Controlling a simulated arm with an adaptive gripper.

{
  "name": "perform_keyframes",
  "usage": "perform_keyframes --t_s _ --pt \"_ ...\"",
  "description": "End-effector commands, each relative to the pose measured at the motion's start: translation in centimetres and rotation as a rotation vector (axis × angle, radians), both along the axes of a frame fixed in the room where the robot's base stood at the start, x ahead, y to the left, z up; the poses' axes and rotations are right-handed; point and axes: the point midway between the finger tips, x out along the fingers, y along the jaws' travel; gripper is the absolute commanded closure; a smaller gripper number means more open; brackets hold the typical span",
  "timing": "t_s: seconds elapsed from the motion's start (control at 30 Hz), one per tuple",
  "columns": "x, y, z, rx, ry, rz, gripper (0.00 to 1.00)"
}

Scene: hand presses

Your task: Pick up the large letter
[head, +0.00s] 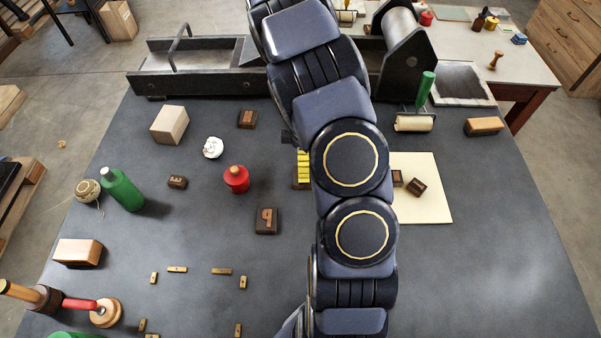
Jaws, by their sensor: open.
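The large letter (266,221) is a dark wooden type block with a lighter raised character on top. It lies flat on the dark table, left of my arm and below the red pot. It looks like the biggest of the letter blocks. Nothing touches it. My arm runs down the middle of the head view. My gripper cannot be made out; it is hidden behind the arm or out of the picture.
Smaller letter blocks lie at the upper left (247,119), at the left (177,182) and on the cream paper (430,205). A red pot (236,180) stands just above the large letter. Small brass pieces (222,271) lie below it. The right front table is clear.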

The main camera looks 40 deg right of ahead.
Motion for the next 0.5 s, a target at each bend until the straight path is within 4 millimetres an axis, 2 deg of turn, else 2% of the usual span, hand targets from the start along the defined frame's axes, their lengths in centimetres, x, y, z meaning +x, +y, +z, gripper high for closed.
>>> perform_keyframes --t_s 0.27,0.5 --pt "0.1 -0.1 -2.7 -0.002 0.001 0.000 0.00" --pt "0.3 -0.2 -6.0 0.002 0.002 0.000 0.00"
